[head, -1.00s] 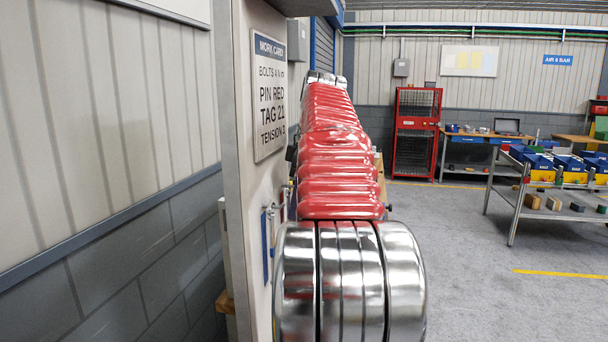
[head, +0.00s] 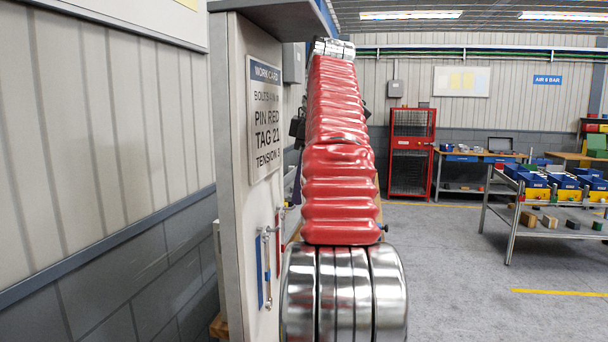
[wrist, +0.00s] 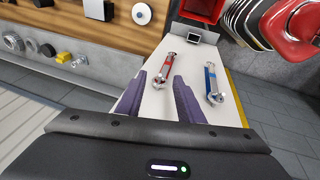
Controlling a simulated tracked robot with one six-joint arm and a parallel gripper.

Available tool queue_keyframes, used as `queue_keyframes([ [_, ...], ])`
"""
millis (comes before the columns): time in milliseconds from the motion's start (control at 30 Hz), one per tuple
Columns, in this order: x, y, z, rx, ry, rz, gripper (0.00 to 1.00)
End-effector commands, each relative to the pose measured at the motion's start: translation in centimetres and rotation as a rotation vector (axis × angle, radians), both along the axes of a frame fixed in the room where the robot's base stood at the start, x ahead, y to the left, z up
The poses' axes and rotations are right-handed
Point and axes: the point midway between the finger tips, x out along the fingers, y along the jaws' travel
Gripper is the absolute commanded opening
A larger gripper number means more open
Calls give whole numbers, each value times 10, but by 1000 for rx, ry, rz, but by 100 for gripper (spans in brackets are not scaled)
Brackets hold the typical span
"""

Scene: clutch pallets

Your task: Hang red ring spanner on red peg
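In the wrist view, a spanner with chrome ends and a red shank (wrist: 166,67) lies against a white panel (wrist: 147,107). A similar spanner with a blue shank (wrist: 211,84) is to its right. My gripper (wrist: 160,78) has two purple fingers set well apart, with the red spanner showing in the gap between them. Neither finger visibly touches it, and depth is hard to judge. In the head view, red (head: 277,243) and blue (head: 260,272) strips with chrome parts show on the panel's side, small and seen edge-on. I cannot make out a separate red peg.
A work card (head: 265,118) is fixed to the panel beside my arm. A steel table with blue and yellow bins (head: 537,190) stands right. The grey floor between is clear.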

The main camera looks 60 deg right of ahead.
Motion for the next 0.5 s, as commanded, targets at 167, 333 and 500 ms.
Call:
queue_keyframes([
  [167,-2,0,11,-2,-2,0,34],
  [333,-5,1,19,-1,-2,-1,34],
  [500,-7,2,23,-2,-2,-1,34],
])
